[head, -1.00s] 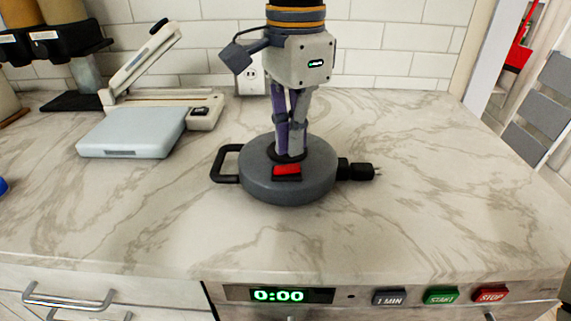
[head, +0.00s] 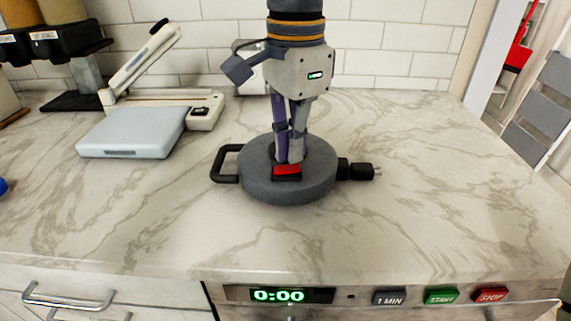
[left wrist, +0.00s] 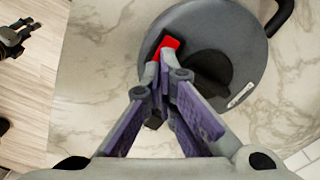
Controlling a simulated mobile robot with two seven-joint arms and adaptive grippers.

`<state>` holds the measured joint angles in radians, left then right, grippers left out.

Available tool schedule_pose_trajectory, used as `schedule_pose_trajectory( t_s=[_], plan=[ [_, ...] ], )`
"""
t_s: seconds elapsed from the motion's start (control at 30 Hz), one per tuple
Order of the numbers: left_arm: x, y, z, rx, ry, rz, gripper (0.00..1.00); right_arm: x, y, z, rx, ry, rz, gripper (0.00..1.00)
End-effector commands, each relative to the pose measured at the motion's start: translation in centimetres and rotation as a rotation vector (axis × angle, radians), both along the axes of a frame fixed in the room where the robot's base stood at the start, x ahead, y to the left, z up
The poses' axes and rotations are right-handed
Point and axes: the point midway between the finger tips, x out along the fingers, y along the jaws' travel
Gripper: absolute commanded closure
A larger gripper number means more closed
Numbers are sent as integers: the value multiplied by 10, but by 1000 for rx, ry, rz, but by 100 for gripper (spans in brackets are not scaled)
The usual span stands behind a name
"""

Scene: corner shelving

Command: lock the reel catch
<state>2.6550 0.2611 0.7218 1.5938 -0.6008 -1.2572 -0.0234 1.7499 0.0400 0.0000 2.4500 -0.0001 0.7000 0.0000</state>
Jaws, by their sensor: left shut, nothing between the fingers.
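The grey cord reel (head: 285,188) lies flat on the marble counter, with a black handle on its left and a black plug on its right. Its red catch (head: 287,170) sits in a dark slot at the front of the top face; it also shows in the left wrist view (left wrist: 169,43). My left gripper (head: 289,160) points straight down, shut and empty, with its fingertips right at the back edge of the red catch. In the left wrist view the fingertips (left wrist: 160,60) overlap the catch's edge. I cannot tell whether they touch it.
A paper trimmer (head: 130,132) stands at the back left, beside dispensers (head: 65,25). A wall outlet (head: 250,78) is behind my gripper. A panel with a 0:00 display (head: 278,295) and buttons is below the counter's front edge. The counter right of the reel is clear.

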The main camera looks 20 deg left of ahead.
Motion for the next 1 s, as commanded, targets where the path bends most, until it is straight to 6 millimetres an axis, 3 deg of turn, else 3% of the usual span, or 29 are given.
schedule_pose_trajectory(
  t_s=[1.0],
  plan=[
    [0, 0, -16, 1, 1, 0, 100, 0, 0, 0, 0, 0, 0, 60]
  ],
)
